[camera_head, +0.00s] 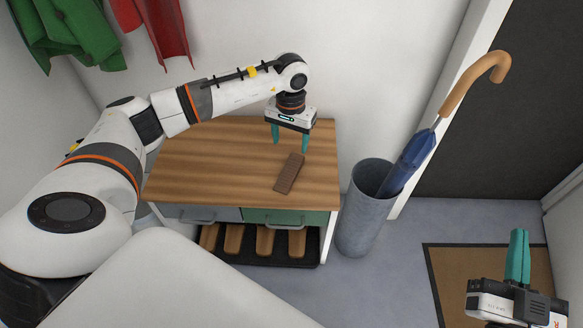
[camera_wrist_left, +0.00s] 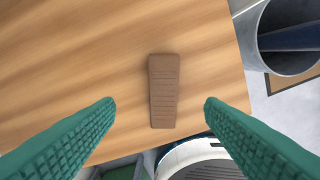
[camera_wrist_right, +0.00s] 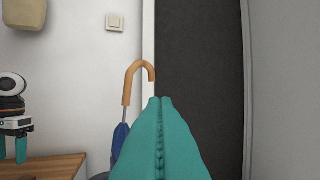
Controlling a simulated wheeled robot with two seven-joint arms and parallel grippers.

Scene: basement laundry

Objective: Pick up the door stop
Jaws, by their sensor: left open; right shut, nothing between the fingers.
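The door stop (camera_head: 289,173) is a brown ribbed wedge lying on the wooden top of a low cabinet (camera_head: 190,155). It also shows in the left wrist view (camera_wrist_left: 164,90), between and beyond the two fingers. My left gripper (camera_head: 290,143) is open and points down above the cabinet top, just behind the door stop in the head view. Its green fingers (camera_wrist_left: 160,105) stand on either side of the door stop in the left wrist view, apart from it. My right gripper (camera_head: 518,240) is shut and empty at the lower right, far from the door stop, and points at the doorway.
A grey bin (camera_head: 361,215) holding a blue umbrella (camera_head: 410,158) with a wooden handle stands right of the cabinet. A doormat (camera_head: 455,262) lies before the dark door (camera_head: 510,120). Green and red garments (camera_head: 72,35) hang at upper left. The cabinet top around the door stop is clear.

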